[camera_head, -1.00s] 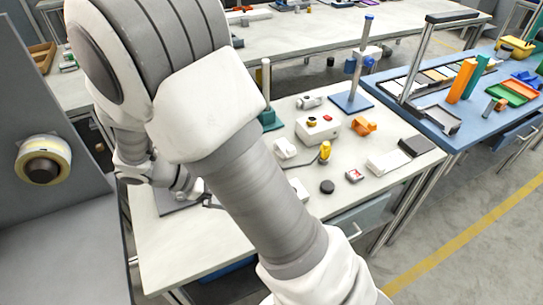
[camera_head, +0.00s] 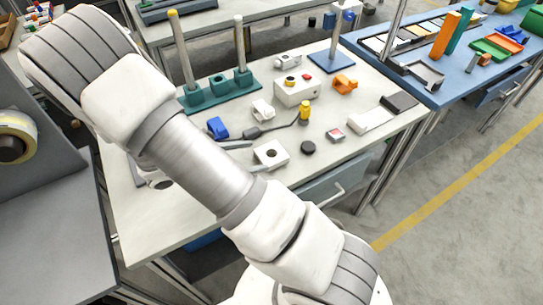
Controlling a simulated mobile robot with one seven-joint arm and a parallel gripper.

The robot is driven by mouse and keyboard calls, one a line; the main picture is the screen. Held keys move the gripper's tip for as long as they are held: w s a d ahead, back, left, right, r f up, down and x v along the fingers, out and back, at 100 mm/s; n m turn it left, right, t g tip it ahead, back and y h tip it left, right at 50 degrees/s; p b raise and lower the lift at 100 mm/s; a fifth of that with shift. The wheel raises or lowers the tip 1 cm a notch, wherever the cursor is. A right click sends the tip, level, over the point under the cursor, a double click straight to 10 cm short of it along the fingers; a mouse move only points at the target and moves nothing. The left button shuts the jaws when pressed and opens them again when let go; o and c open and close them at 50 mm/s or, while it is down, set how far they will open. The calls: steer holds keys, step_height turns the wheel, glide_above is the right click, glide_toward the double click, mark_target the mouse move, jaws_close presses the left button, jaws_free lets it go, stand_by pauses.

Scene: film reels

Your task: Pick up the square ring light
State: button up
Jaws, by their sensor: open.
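The square ring light (camera_head: 279,160) appears to be the white square piece with a dark round hole, lying on the light grey workbench (camera_head: 190,222). My gripper (camera_head: 258,157) is open at its left side, with one grey finger reaching toward its upper left and the other fingertip near its lower left edge. I cannot tell whether the fingers touch it. My own arm hides the wrist and most of the gripper.
A yellow-topped plug with a dark cable (camera_head: 304,112), a black disc (camera_head: 308,148) and a small red-marked box (camera_head: 335,135) are close by. A blue block (camera_head: 217,128) and a green stand with posts (camera_head: 219,88) are behind. Bench space at front left is clear.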

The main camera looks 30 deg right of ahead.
mark_target(276, 152)
steer(key=shift+b+x, duration=0.5)
steer(key=shift+x, duration=2.95)
steer(key=c, duration=1.2)
steer(key=shift+c, duration=0.2)
steer(key=shift+r, duration=0.15)
steer(key=shift+r, duration=0.55)
steer(key=r, duration=0.1)
steer(key=r+p, duration=0.1)
steer(key=s+r, duration=0.1)
steer(key=shift+s+d+r, duration=0.1)
steer(key=shift+d+r, duration=0.2)
steer(key=shift+r, duration=0.05)
steer(key=s+d+r+p, duration=0.5)
steer(key=s+r+p, duration=0.1)
steer(key=s, duration=0.2)
steer(key=shift+s, duration=0.35)
